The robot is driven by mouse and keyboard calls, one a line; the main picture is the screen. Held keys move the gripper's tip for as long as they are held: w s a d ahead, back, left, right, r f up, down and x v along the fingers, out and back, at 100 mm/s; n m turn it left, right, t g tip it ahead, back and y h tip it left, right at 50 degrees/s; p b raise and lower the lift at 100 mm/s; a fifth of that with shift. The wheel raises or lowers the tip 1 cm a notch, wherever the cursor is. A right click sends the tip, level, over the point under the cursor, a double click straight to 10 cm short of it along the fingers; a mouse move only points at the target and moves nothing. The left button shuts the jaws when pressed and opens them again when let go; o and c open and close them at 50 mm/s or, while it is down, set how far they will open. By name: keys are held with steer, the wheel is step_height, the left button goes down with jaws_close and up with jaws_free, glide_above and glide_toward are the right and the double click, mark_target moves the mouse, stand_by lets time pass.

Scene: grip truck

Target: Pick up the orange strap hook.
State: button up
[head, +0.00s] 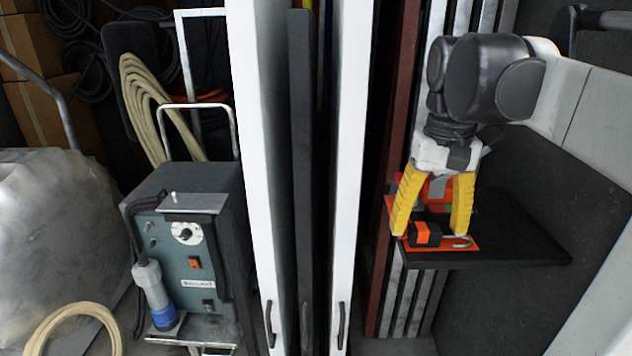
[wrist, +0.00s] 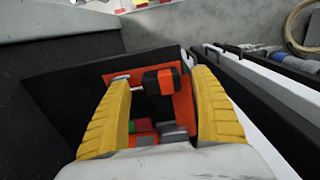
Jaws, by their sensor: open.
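The orange strap hook (head: 424,234), an orange and black block, lies on an orange sheet (head: 473,249) on a black shelf. A small metal hook (head: 462,241) shows at its right in the head view. My gripper (head: 430,229) points down over it, with yellow fingers apart, one on each side. In the wrist view, the strap hook (wrist: 162,80) lies between the tips of my open gripper (wrist: 161,84). Gaps show at both sides, and the gripper holds nothing. Part of the orange sheet (wrist: 184,105) is hidden behind the fingers.
Other red, green and grey items (wrist: 142,126) lie on the sheet close to the strap hook. A grey side wall (head: 598,110) stands right of the shelf (head: 515,220). White-edged upright panels (head: 350,150) and a welder-like unit (head: 190,255) stand to the left.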

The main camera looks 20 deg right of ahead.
steer(key=shift+f, duration=0.45)
steer(key=shift+w+f, duration=0.25)
steer(key=shift+w, duration=0.15)
steer(key=shift+s+r, duration=0.1)
steer(key=shift+s, duration=0.1)
steer(key=c, duration=1.3)
steer(key=shift+w+r, duration=0.1)
steer(key=shift+r, duration=0.45)
step_height(320, 180, up, 3)
steer(key=shift+b, duration=0.5)
steer(key=s+r, duration=0.2)
steer(key=s, duration=0.2)
steer(key=s+r+b, duration=0.1)
steer(key=s+r, duration=0.1)
steer(key=s, duration=0.2)
steer(key=s+r, duration=0.3)
steer(key=shift+s+a+b, duration=0.25)
steer(key=shift+s+b, duration=0.1)
steer(key=shift+s, duration=0.05)
